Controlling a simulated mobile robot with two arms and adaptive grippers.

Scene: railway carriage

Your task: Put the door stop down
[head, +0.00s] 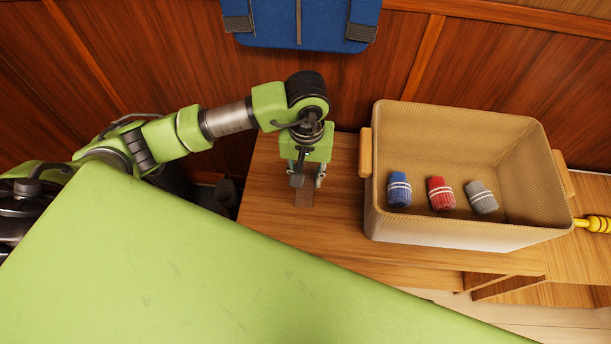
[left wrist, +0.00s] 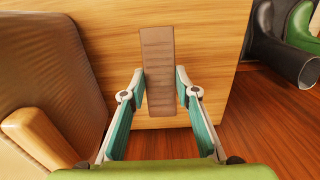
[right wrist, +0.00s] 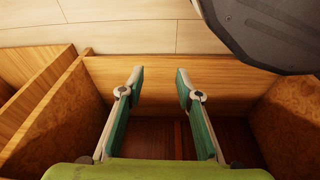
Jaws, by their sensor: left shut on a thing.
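The door stop (left wrist: 158,72) is a brown ribbed wedge. In the left wrist view it lies between the fingertips of my left gripper (left wrist: 160,92), which is shut on it. In the head view the door stop (head: 304,196) shows below my left gripper (head: 305,178), over the wooden bench top (head: 340,215) left of the basket. I cannot tell whether it touches the wood. My right gripper (right wrist: 157,82) shows in the right wrist view, open and empty, in front of a wooden compartment. It is hidden in the head view.
A woven basket (head: 460,232) with wooden handles stands right of the door stop, holding a blue, a red and a grey knitted item. A yellow handle (head: 594,224) is at the far right. A blue bag (head: 300,25) hangs behind.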

